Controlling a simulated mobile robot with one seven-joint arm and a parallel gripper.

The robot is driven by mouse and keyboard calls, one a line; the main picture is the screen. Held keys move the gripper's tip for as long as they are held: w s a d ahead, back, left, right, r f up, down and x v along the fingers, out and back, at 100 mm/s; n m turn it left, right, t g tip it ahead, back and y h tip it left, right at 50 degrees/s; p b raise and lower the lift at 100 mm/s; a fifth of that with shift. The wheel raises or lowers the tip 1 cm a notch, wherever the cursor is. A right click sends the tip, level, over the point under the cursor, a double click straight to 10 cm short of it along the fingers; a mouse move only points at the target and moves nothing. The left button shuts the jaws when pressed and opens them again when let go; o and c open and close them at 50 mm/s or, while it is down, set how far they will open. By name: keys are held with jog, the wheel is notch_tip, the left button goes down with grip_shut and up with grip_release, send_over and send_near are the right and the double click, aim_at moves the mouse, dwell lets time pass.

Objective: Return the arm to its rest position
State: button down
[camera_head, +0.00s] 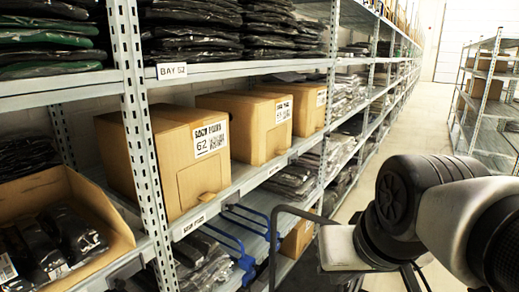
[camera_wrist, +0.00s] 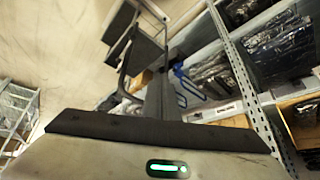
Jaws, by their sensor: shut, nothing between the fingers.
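My arm (camera_head: 430,205) reaches in from the right edge of the head view, with dark joints and pale links. It is over the aisle side, apart from the shelf boxes. My gripper (camera_wrist: 162,82) shows in the wrist view as dark fingers close together above a dark bar and a pale housing with a green light. It is shut and holds nothing. The gripper's fingers cannot be made out in the head view.
A shelf rack (camera_head: 137,130) runs along the left with cardboard boxes (camera_head: 165,155), an open carton (camera_head: 110,215) and bagged garments (camera_head: 190,35). Blue hooks (camera_head: 243,258) stick out below the box shelf. Another rack (camera_head: 485,120) stands far right. The aisle floor (camera_head: 400,135) between is clear.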

jog(key=s+r+p, duration=0.1)
jog(key=r+p, duration=0.7)
jog(key=p, duration=0.1)
jog(key=s+r+p, duration=0.2)
jog(key=r+p, duration=0.7)
jog(key=p, duration=0.1)
jog(key=shift+s+d+r, duration=0.25)
jog(key=shift+s+d, duration=0.05)
